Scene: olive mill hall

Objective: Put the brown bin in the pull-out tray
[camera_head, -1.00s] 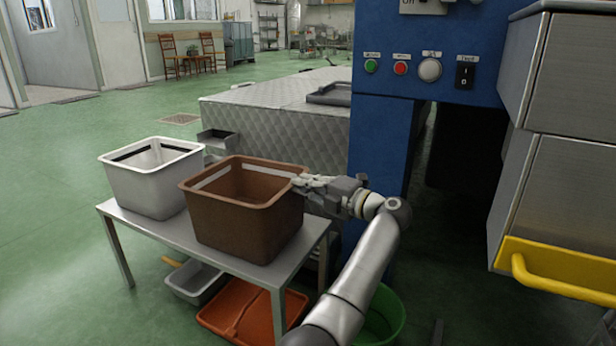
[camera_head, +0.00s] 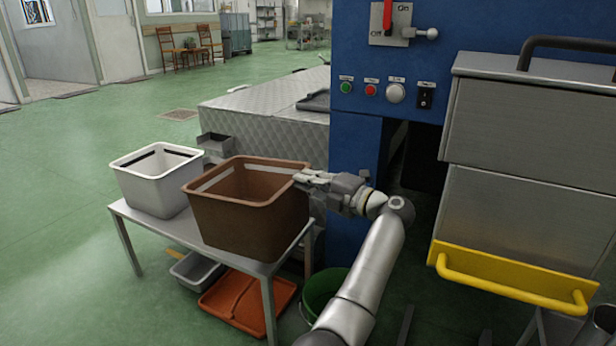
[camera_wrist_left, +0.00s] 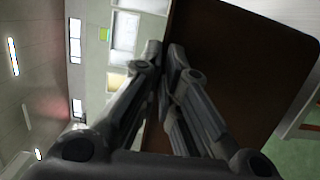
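The brown bin (camera_head: 245,215) is at the right end of the low grey table in the head view, upright, and its inside looks empty. My left gripper (camera_head: 300,180) is at the bin's right rim, with its fingers closed on the wall. In the left wrist view the fingers (camera_wrist_left: 163,55) straddle the edge of the brown wall (camera_wrist_left: 230,70). The bin seems slightly off the tabletop; the gap under it is hard to see. A yellow front with a bar handle (camera_head: 515,285), apparently the pull-out tray, is low on the steel cabinet at the right. My right gripper is not in view.
A white bin (camera_head: 158,185) stands left on the low table (camera_head: 222,256). Under it are a grey tub (camera_head: 195,272) and an orange tray (camera_head: 245,305); a green bucket (camera_head: 322,292) stands beside it. The blue machine (camera_head: 355,150) is behind my arm. Green floor is open at left.

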